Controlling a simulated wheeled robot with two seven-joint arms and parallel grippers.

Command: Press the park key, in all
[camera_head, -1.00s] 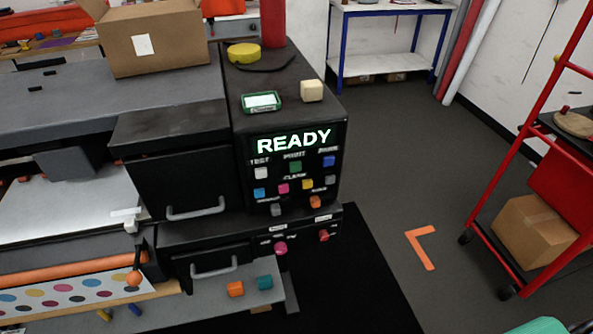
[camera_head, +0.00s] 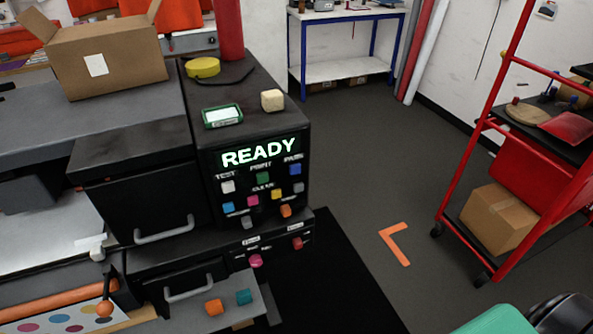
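The black printer control panel (camera_head: 213,180) stands left of centre, its display (camera_head: 258,152) lit with READY. Below it are rows of coloured keys. The top row has a white key (camera_head: 228,187) under TEST, a green key (camera_head: 263,178) under PRINT, and a blue key (camera_head: 295,169) at the right under a blurred label that looks like PARK. Nothing touches or covers the blue key. Neither gripper shows. A teal and dark part at the bottom right edge looks like my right arm, well away from the panel.
An eraser-like cream block (camera_head: 272,100) and a green-framed device (camera_head: 222,116) lie on top of the panel housing. A red rack (camera_head: 470,160) with a cardboard box (camera_head: 499,218) stands at the right. Dark floor with an orange corner mark (camera_head: 396,245) lies clear between.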

